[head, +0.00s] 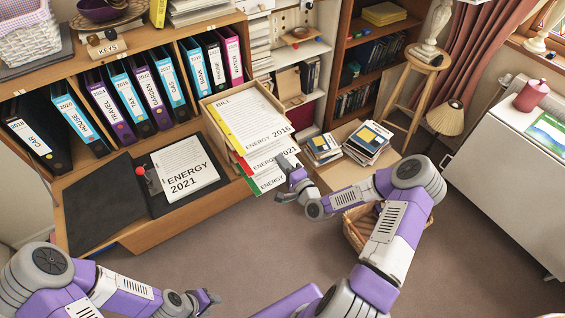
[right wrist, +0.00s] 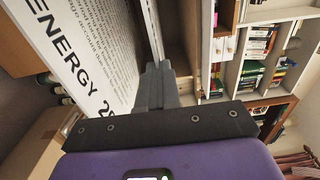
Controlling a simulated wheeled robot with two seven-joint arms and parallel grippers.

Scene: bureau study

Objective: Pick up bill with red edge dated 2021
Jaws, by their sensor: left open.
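The bill with the red edge (head: 264,157) lies in a tier of the wooden letter tray (head: 211,121), its front end sticking out. My right gripper (head: 281,163) is at the right of these sheets. In the right wrist view its fingers (right wrist: 156,82) look shut together, with nothing clearly between them. A large sheet marked ENERGY (right wrist: 75,50) is beside them. My left gripper (head: 212,297) is open and empty, low in the head view.
Ring binders (head: 127,97) line the shelf behind. Book stacks (head: 367,143) sit right of the tray, and a wicker basket (head: 353,236) is below. The floor in front is clear.

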